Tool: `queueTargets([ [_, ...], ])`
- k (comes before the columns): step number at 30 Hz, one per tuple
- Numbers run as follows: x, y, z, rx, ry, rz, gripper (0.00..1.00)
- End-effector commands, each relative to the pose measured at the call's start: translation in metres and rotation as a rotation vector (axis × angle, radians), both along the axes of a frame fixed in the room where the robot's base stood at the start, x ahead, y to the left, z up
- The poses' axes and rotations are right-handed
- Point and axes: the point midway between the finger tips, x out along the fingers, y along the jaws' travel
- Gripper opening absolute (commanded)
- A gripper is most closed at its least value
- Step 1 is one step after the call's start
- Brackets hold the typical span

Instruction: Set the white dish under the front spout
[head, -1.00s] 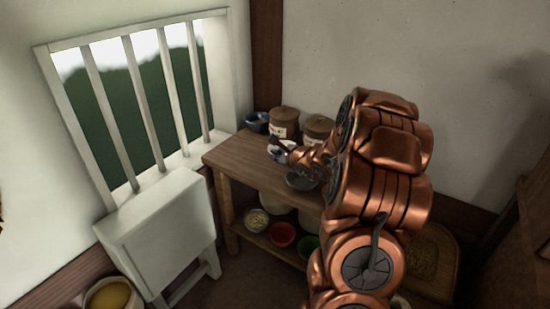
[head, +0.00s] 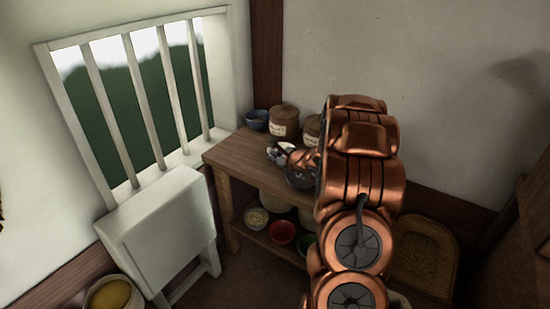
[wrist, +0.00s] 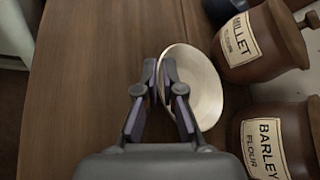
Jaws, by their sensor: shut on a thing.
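The white dish (wrist: 207,88) is on the right of my gripper in the wrist view, above or on the wooden table top; I cannot tell whether it touches the wood. My gripper (wrist: 160,72) is shut on the dish's left rim, one finger inside and one outside. In the head view my gripper (head: 284,153) is over the table, and only a small pale part of the dish shows beside it. No spout is in view; my arm covers the right part of the table in the head view.
A millet jar (wrist: 240,45) and a barley flour jar (wrist: 272,140) stand close to the dish's right. A dark blue bowl (head: 257,121) is at the table's back corner. The wooden table top (wrist: 75,95) is bare to the left. Bowls, one red (head: 282,232), sit on the lower shelf.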

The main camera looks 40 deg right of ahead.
Motion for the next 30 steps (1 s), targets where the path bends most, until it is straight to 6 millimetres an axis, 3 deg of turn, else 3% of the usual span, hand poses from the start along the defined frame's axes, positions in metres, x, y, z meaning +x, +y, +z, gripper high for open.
queueTargets([
  [7, 0.000, 0.000, -0.004, 0.000, 0.000, 0.000, 0.00],
  [8, 0.000, 0.000, -0.003, 0.000, 0.000, 0.000, 0.08],
  [11, 0.000, 0.000, -0.002, 0.000, 0.000, 0.000, 0.17],
  [24, -0.001, 0.000, 0.002, 0.000, 0.001, 0.000, 0.17],
  [30, -0.026, 0.001, 0.012, 0.001, 0.002, -0.002, 0.17],
])
